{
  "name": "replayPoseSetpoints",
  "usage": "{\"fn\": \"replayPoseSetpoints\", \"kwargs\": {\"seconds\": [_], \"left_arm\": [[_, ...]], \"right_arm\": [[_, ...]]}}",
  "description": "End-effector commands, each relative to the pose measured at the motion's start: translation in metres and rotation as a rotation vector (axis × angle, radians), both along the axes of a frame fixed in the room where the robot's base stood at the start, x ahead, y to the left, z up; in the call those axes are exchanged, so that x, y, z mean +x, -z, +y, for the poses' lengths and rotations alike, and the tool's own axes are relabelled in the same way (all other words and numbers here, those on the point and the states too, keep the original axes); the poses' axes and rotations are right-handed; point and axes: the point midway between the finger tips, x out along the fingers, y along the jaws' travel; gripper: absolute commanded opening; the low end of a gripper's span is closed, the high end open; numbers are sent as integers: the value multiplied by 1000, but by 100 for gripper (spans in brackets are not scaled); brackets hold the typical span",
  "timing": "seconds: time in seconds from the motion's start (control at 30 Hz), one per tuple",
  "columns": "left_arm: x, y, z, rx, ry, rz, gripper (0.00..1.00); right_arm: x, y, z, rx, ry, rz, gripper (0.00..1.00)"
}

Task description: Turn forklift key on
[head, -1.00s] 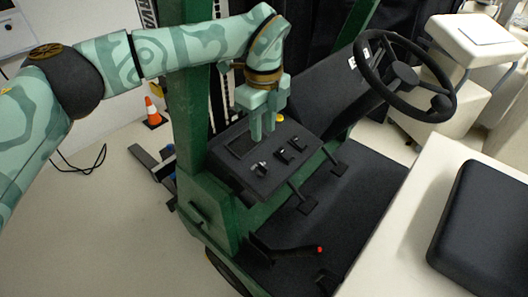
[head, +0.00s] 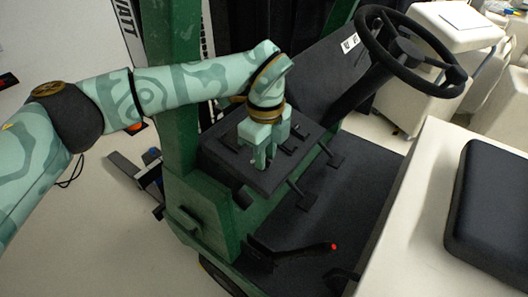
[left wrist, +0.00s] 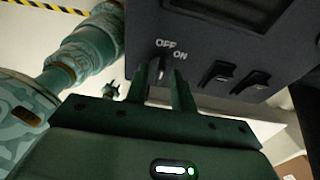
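The forklift's dark control panel (head: 222,150) is in the middle of the head view. My left gripper (head: 264,164) points down at it from above. In the left wrist view, the key switch (left wrist: 160,62) sits under white OFF and ON labels. The fingers of my left gripper (left wrist: 168,82) stand apart, one on each side of the key, with a gap showing between them. The key's exact angle is hard to read. In the head view the gripper hides the key. My right gripper is not in view.
Two black rocker switches (left wrist: 232,78) sit to the right of the key. The steering wheel (head: 410,50) is beyond the panel at right. A lever with a red tip (head: 333,246) is below, and a black seat (head: 490,205) is at right.

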Motion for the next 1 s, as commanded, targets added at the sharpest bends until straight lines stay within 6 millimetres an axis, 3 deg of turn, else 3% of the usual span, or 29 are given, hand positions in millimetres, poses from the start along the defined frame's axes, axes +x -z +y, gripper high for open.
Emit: {"fn": "replayPoseSetpoints", "kwargs": {"seconds": [0.03, 0.07, 0.1, 0.53, 1.0], "left_arm": [[0, 0, 0, 0, 0, 0, 10], [0, 0, 0, 0, 0, 0, 1], [0, 0, 0, 0, 0, 0, 0], [1, 0, 0, 7, 51, 8, 0], [3, -1, -1, 54, 410, 69, 0]], "right_arm": [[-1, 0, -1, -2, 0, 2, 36], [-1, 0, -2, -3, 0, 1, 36], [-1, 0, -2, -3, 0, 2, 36], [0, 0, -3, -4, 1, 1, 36], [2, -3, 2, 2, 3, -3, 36]]}}
